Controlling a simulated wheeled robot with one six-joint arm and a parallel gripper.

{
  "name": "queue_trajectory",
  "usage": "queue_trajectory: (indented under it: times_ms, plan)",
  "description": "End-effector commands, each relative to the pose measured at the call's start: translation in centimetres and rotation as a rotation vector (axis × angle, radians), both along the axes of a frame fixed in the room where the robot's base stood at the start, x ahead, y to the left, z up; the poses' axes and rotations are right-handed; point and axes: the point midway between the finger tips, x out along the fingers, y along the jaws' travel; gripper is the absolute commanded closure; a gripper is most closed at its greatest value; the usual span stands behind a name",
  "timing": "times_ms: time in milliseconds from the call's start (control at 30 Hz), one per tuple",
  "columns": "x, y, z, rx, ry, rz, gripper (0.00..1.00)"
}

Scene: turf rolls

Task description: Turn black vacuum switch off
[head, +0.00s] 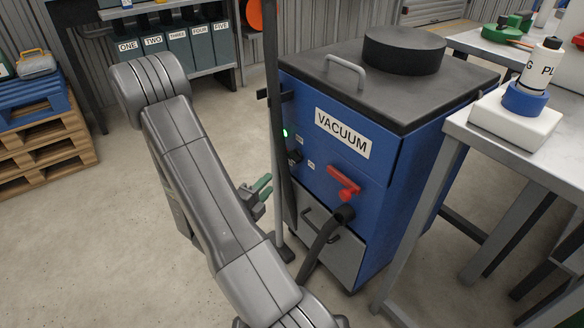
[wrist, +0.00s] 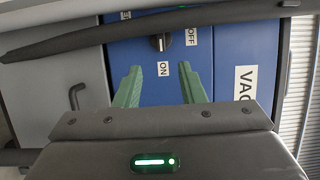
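The blue vacuum cabinet (head: 345,130) carries a "VACUUM" label. Its black switch (head: 295,156) sits on the front below a lit green lamp (head: 285,133). In the wrist view the switch (wrist: 160,43) is a round knob with a pale mark that seems to point toward the ON label (wrist: 164,69). The OFF label (wrist: 191,36) is right of the knob. My gripper (head: 264,184) has green fingers and is left of and below the switch in the head view. In the wrist view my gripper (wrist: 160,67) is open and empty, its fingertips either side of the ON label, apart from the knob.
A black hose (wrist: 150,24) crosses in front of the panel near the switch. A red valve handle (head: 343,184) and a hose end are on the lower right of the panel. A metal table (head: 470,128) stands at right.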

Motion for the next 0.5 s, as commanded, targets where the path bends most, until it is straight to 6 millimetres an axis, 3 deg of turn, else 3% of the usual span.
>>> queue_trajectory:
  times_ms: [167, 500]
  plan:
    - [1.6, -1.1, 0.0, 0.001, -0.002, -0.006, 0.64]
    - [7.0, -4.5, 0.0, 0.0, -0.002, -0.006, 0.64]
